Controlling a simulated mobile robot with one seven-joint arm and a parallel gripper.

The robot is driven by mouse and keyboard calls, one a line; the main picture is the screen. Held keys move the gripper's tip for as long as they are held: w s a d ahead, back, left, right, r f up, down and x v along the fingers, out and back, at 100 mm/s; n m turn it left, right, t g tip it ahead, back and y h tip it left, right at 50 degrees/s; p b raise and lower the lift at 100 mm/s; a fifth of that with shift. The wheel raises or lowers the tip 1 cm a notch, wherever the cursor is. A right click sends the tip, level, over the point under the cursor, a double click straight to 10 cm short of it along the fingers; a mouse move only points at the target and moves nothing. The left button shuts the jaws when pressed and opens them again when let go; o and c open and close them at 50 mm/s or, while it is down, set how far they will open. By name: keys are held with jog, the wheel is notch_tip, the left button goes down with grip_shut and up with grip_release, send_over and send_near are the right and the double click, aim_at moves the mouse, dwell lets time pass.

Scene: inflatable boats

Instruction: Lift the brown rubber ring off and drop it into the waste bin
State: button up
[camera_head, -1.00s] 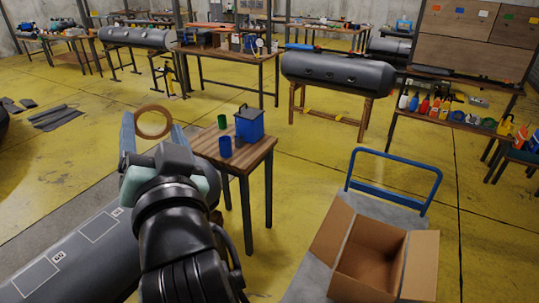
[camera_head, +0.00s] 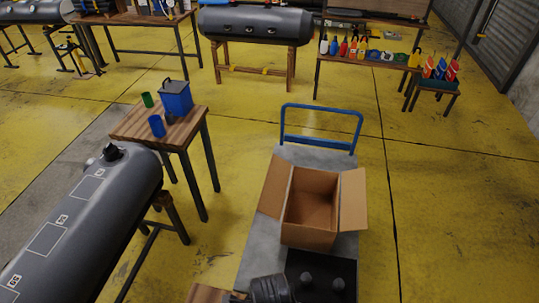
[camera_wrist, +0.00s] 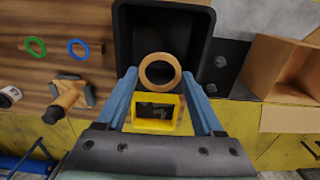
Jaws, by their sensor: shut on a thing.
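My gripper (camera_wrist: 160,75) shows in the wrist view, its blue fingers on either side of the brown rubber ring (camera_wrist: 160,85). It is shut on the ring, which faces the camera flat and is clear of any peg. Behind the ring in the wrist view is a black open-topped container (camera_wrist: 124,38), which looks like the waste bin. The ring overlaps its near edge in the picture; its height above it cannot be told. The gripper and ring are out of the head view.
A wooden top (camera_wrist: 60,20) at left carries a green ring (camera_wrist: 35,47), a blue ring (camera_wrist: 78,47) and a wooden-handled tool (camera_wrist: 68,100). A yellow open frame (camera_wrist: 155,126) lies below the ring. An open cardboard box (camera_head: 310,240) stands on a trolley (camera_head: 262,245).

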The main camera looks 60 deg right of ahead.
notch_tip(320, 180, down, 4)
jog(key=b, duration=0.4)
jog(key=shift+b, duration=0.3)
jog(key=o, duration=0.8)
jog(key=shift+d, duration=0.1)
jog(key=shift+r, duration=0.1)
notch_tip(320, 180, up, 4)
jog(key=p, duration=0.4)
jog(key=shift+p, duration=0.3)
dwell(0.3)
